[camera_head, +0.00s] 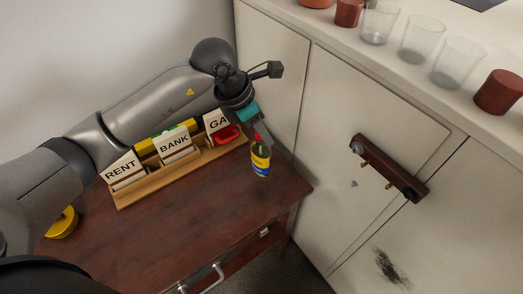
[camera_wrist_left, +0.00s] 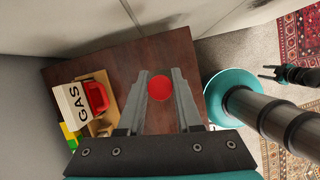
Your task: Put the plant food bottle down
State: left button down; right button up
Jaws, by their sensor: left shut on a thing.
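The plant food bottle (camera_head: 260,160) has a yellow and blue label and looks upright at the right end of the brown desk (camera_head: 220,200). My left gripper (camera_head: 262,140) is shut on it from above. In the left wrist view its round red cap (camera_wrist_left: 161,88) shows between the two fingers of my left gripper (camera_wrist_left: 161,80). I cannot tell whether the bottle's base touches the desk. A small dark gripper (camera_wrist_left: 285,74), seemingly my right one, shows at the right edge of the left wrist view; its jaws are too small to read.
A wooden rack (camera_head: 185,172) with RENT, BANK and GAS cards and a red item (camera_head: 227,134) stands just left of the bottle. A yellow round object (camera_head: 62,223) lies at the desk's left. White cabinets (camera_head: 360,110) stand to the right. The desk's front middle is clear.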

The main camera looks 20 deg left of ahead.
aim_at(262, 150)
pick_arm(q)
jog(key=shift+f, duration=1.3)
notch_tip(262, 150, down, 4)
jog(key=shift+r+b, duration=0.25)
jog(key=shift+b, duration=0.3)
jog(key=shift+f, duration=0.25)
pick_arm(e)
jog(key=w+d, duration=0.1)
jog(key=w+d+f, duration=0.1)
jog(key=shift+w+f+t, duration=0.1)
jog(key=shift+w+t, duration=0.2)
jog(key=shift+w, duration=0.05)
pick_arm(q)
jog(key=shift+f, duration=0.1)
pick_arm(e)
jog(key=shift+f, duration=0.1)
pick_arm(q)
jog(key=c, duration=0.6)
grip_release()
pick_arm(e)
jog(key=shift+s, duration=0.25)
